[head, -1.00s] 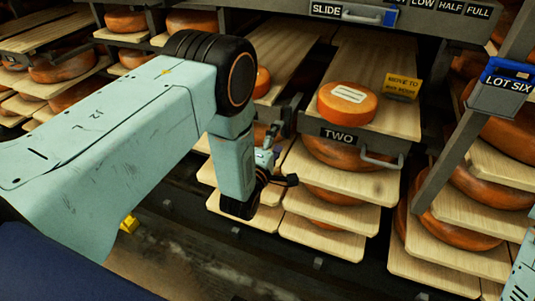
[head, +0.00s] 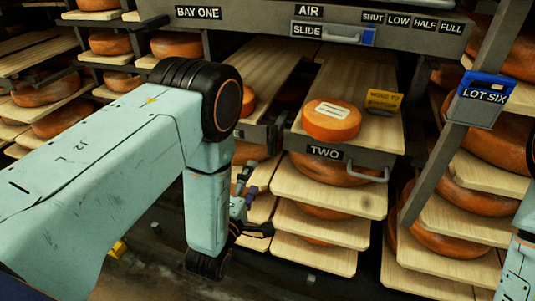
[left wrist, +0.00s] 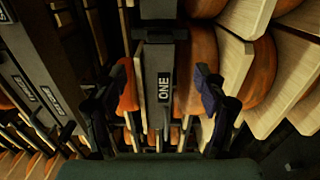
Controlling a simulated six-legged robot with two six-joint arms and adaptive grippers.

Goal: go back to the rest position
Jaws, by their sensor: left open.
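My left gripper (head: 247,190) hangs in front of the cheese rack, left of the board labelled TWO (head: 325,152). It is small and partly hidden behind my own forearm in the head view. In the left wrist view, my left gripper (left wrist: 158,95) shows its two dark fingers spread wide apart, with nothing between them. The label ONE (left wrist: 164,88) on the rack lies beyond the gap. My right gripper is not in view; only a bit of my right arm shows at the right edge of the head view.
A blue-topped LOT SIX holder (head: 476,98) is on the post at right. Loaded shelves fill the background; floor (head: 150,255) shows at lower left.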

